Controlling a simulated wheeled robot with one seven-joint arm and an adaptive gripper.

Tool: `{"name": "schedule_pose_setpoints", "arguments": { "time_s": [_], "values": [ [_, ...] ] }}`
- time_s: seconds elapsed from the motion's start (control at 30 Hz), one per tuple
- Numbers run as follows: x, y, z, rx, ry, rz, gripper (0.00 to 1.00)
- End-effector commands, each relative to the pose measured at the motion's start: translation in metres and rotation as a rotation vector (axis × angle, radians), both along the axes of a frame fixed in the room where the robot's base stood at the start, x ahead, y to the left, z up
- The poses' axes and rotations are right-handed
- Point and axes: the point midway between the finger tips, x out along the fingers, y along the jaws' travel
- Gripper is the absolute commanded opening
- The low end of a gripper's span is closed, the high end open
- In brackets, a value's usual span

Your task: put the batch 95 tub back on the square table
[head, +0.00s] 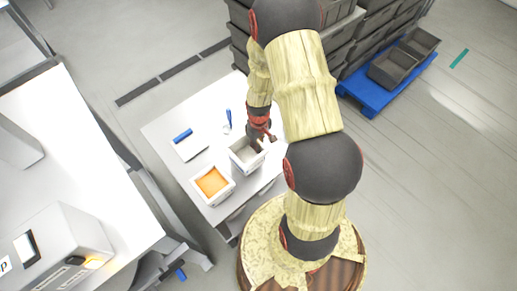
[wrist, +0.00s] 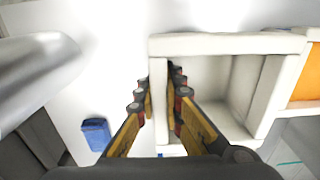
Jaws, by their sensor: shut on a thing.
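A pale, square-rimmed tub (head: 243,163) with a grey, empty-looking inside is at the right part of the white square table (head: 160,127). It fills the right of the wrist view (wrist: 215,43). My gripper (wrist: 158,88) is shut on its left wall in that view, one finger on each side. In the head view my gripper (head: 262,139) is at the tub's far right side. I cannot tell whether the tub rests on the table or hangs just above it. A second tub (head: 212,183) with orange contents stands close beside it. No batch number is readable on either.
A white pad with a blue item (head: 183,135) and a blue tool (head: 228,119) lie on the table's far part. A bigger white bench (head: 90,130) is at the left. Dark crates (head: 388,70), some on a blue pallet (head: 375,96), stand behind right.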

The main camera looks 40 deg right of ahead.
Motion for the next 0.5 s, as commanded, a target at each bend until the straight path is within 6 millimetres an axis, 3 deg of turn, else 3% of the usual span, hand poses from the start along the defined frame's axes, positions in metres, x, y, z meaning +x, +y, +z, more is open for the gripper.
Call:
{"name": "schedule_pose_setpoints", "arguments": {
  "time_s": [0.27,0.5],
  "values": [
    [0.008,-0.009,-0.014,0.000,0.000,0.000,0.00],
    [0.009,-0.009,-0.044,0.001,0.001,0.000,0.00]
  ]
}}
